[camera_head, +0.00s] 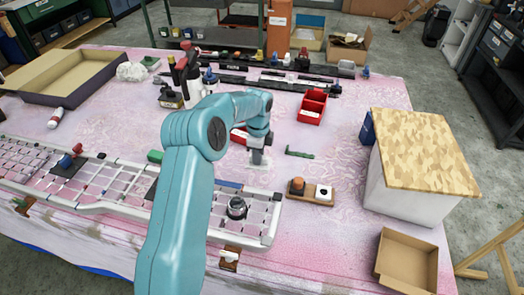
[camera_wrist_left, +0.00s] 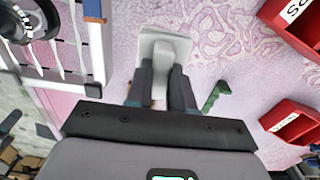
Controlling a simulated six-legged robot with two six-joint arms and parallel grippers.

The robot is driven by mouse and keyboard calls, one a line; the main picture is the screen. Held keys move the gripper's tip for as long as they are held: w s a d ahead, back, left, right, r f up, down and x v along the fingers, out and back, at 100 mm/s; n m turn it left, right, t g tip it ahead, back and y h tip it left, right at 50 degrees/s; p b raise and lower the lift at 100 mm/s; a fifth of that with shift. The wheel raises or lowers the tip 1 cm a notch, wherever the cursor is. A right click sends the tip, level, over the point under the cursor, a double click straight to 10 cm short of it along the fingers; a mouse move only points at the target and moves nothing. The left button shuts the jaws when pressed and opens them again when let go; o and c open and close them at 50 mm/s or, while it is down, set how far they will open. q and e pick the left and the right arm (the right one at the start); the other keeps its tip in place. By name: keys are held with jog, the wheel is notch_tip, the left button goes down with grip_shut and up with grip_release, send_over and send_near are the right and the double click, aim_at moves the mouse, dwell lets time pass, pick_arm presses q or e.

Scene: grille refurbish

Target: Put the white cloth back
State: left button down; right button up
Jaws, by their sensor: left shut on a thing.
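The white cloth (camera_wrist_left: 166,46) is a small pale folded piece between my left gripper's fingertips (camera_wrist_left: 162,76) in the left wrist view. In the head view, my left gripper (camera_head: 257,158) points down just above the pink patterned table cover, shut on the cloth (camera_head: 259,166), which shows as a small pale patch under the fingers. I cannot tell whether the cloth touches the table. My right gripper is not in view.
The white grille (camera_head: 100,182) lies along the front left, with a dark round part (camera_head: 237,208) on it. A green piece (camera_head: 300,154), a wooden block holder (camera_head: 311,194) and a red bin (camera_head: 312,107) are nearby. A large box (camera_head: 420,150) stands right.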

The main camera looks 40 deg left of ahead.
pick_arm(q)
jog(key=shift+w+a, duration=0.1)
jog(key=shift+s+r, duration=0.25)
jog(key=shift+s, duration=0.15)
jog(key=shift+w+f, duration=0.3)
jog(key=shift+f, duration=0.35)
jog(key=shift+s+f+b, duration=0.3)
jog(key=shift+f+b, duration=0.1)
jog(key=shift+b, duration=0.25)
jog(key=shift+f, duration=0.25)
jog(key=shift+w+f+b, duration=0.25)
jog(key=shift+f+b, duration=0.4)
jog(key=shift+f, duration=0.5)
jog(key=shift+s+f+b, duration=0.2)
jog(key=shift+f+b, duration=0.3)
jog(key=shift+b, duration=0.15)
jog(key=shift+w+f+b, duration=0.2)
jog(key=shift+f+b, duration=0.45)
jog(key=shift+f, duration=0.45)
jog(key=shift+s+f+b, duration=0.15)
jog(key=shift+f+b, duration=0.15)
jog(key=shift+f, duration=0.05)
